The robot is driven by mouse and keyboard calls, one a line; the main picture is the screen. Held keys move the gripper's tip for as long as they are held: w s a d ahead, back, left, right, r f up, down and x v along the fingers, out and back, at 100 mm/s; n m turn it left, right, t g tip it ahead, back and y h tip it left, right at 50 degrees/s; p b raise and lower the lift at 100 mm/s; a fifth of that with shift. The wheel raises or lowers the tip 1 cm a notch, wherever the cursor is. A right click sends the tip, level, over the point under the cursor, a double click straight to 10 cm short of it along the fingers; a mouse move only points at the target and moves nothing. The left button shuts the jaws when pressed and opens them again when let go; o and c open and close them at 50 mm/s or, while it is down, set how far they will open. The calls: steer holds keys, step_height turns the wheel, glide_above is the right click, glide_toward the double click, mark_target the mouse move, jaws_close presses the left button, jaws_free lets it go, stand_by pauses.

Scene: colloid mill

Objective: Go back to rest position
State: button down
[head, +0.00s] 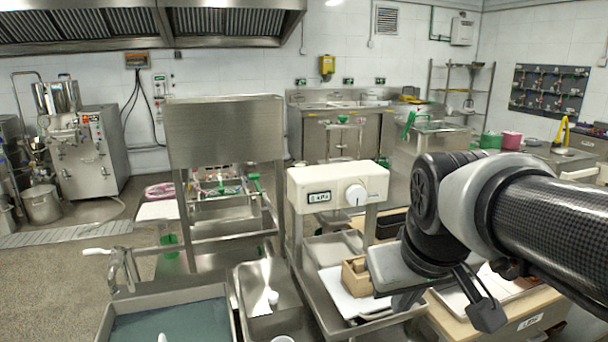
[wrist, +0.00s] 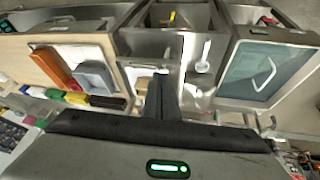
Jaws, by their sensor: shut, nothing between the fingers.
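My gripper (wrist: 161,88) shows at the bottom middle of the wrist view, its dark fingers together and empty. My arm comes in from the right of the head view and bends down over the workbench. The gripper end hangs above the bench, to the right of the white control box with a display and a dial (head: 337,187). It appears clear of the things below, though the arm hides part of the bench there.
A small wooden box (head: 357,277) stands on the bench beside my gripper. A steel tray holds a white-handled tool (head: 272,297). A basin with a blue-green bottom (head: 172,322) is at front left.

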steer(key=s+a+f+m, duration=0.1)
steer(key=s+f, duration=0.1)
steer(key=s, duration=0.5)
step_height(320, 180, up, 13)
steer(key=p, duration=1.2)
steer(key=shift+s+m+y+p, duration=0.3)
steer(key=shift+s+p, duration=0.05)
steer(key=shift+p, duration=0.05)
